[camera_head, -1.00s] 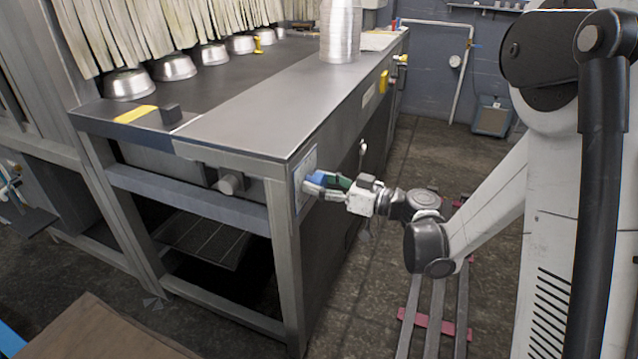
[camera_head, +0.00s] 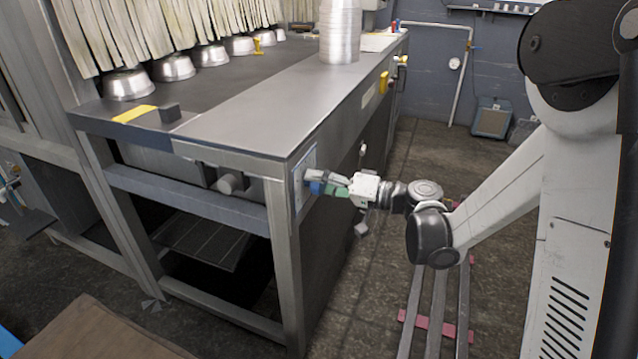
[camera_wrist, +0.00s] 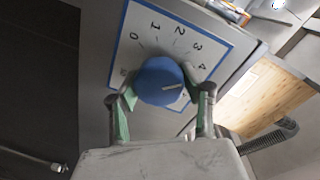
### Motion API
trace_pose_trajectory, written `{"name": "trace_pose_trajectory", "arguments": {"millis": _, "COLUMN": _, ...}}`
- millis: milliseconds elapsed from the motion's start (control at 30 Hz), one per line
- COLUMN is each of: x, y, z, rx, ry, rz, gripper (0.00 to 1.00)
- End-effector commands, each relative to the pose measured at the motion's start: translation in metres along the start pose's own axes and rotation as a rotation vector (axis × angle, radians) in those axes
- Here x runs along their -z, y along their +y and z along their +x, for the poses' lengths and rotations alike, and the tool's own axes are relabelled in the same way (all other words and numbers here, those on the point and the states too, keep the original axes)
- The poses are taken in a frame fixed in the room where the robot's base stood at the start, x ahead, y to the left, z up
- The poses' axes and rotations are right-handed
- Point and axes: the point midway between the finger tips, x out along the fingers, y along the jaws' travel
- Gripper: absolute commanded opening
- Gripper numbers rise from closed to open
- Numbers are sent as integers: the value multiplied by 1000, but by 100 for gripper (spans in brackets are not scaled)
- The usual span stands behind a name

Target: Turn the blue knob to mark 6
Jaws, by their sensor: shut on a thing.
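The blue knob (camera_wrist: 157,80) sits on a white dial plate (camera_wrist: 139,52) with a blue border, numerals 0 to 4 showing. Any higher marks are hidden behind that finger and the gripper. My gripper (camera_wrist: 161,97) is shut on the knob, its two green-padded fingers on either side. In the head view, my gripper (camera_head: 322,182) reaches the plate (camera_head: 308,166) on the machine's end, with the blue knob (camera_head: 316,188) partly covered by a finger.
The knob's plate is near the front corner of a long metal machine (camera_head: 240,125). Metal bowls (camera_head: 128,85) and a stack of pans (camera_head: 340,35) stand on its top. Red-ended rails (camera_head: 436,300) lie on the floor. The aisle floor beside the machine is mostly clear.

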Motion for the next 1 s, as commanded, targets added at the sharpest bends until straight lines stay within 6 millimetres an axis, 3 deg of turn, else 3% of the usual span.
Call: {"name": "trace_pose_trajectory", "arguments": {"millis": 1000, "x": -1, "y": 3, "z": 0, "rx": -6, "ry": -74, "rz": 945, "gripper": 15}}
